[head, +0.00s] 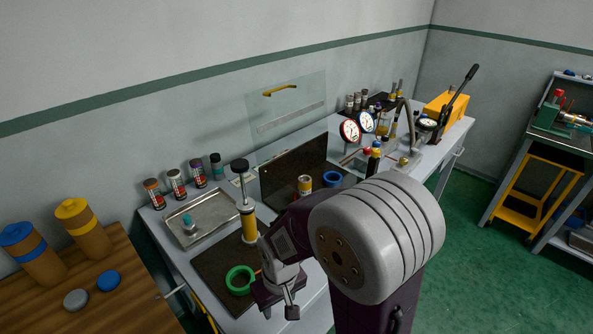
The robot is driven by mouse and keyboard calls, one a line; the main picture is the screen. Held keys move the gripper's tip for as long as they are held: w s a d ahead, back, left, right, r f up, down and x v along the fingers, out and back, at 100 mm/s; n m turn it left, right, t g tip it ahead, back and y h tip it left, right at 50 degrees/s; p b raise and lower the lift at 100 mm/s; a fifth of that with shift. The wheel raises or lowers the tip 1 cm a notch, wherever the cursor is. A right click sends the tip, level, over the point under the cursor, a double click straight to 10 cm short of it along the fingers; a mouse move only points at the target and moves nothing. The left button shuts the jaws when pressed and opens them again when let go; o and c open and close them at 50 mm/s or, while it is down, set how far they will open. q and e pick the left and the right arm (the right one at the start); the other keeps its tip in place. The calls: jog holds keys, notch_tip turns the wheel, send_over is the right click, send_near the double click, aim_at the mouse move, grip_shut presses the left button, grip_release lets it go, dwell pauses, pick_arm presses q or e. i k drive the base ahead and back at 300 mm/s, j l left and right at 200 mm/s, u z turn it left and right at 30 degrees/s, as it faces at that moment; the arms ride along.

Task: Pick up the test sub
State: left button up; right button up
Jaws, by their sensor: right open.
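I cannot tell for sure which object is the test sub. A yellow and steel cylinder with a black round top (247,212) stands upright on a dark mat (213,268). A green ring (240,280) lies on the mat in front of it. A short banded cylinder (305,184) stands farther right, near a blue ring (332,178). My right gripper (280,307) is open and points down near the bench's front edge, just right of the green ring. Nothing shows between its fingers. My right arm hides part of the bench. My left gripper is out of view.
A metal tray (203,221) with a small teal-topped part sits behind the mat. Several small bottles (177,184) line the wall. A dark upright panel (290,168) and a clear shield (287,112) stand mid-bench. Gauges (350,131) and a yellow pump (446,107) are farther right.

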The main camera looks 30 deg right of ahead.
aim_at(305, 180)
jog(key=z, duration=1.3)
jog(key=k+l+u, duration=0.15)
jog(key=k, duration=0.25)
jog(key=i+l+u, duration=0.25)
jog(key=l+u, duration=0.2)
jog(key=l, duration=0.2)
jog(key=i+l+u, duration=0.15)
jog(key=l+u, duration=0.3)
jog(key=l, duration=0.25)
jog(key=l+u, duration=0.45)
jog(key=l, duration=0.3)
jog(key=l+u, duration=0.45)
jog(key=l, duration=0.3)
jog(key=k+l+u, duration=0.25)
jog(key=l+u, duration=0.2)
jog(key=l, duration=0.25)
